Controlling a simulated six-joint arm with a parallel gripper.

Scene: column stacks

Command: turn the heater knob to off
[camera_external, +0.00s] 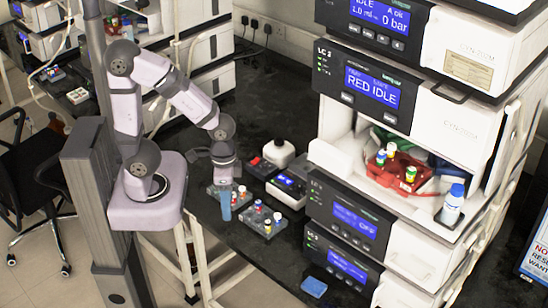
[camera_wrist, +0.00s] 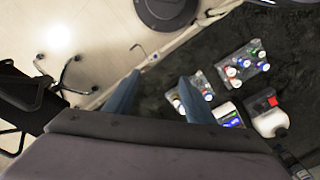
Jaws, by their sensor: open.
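My gripper (camera_external: 225,203) hangs above the black bench near its front edge, in front of the small instruments. In the wrist view its two blue fingers (camera_wrist: 160,76) are spread apart with nothing between them. I cannot make out a heater knob for certain in either view.
Vial racks (camera_external: 264,220) (camera_wrist: 243,64) stand close by my gripper. A tall white instrument stack (camera_external: 420,130) fills the right, with a red vial tray (camera_external: 395,172) inside. A blue pad (camera_external: 314,287) lies at front.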

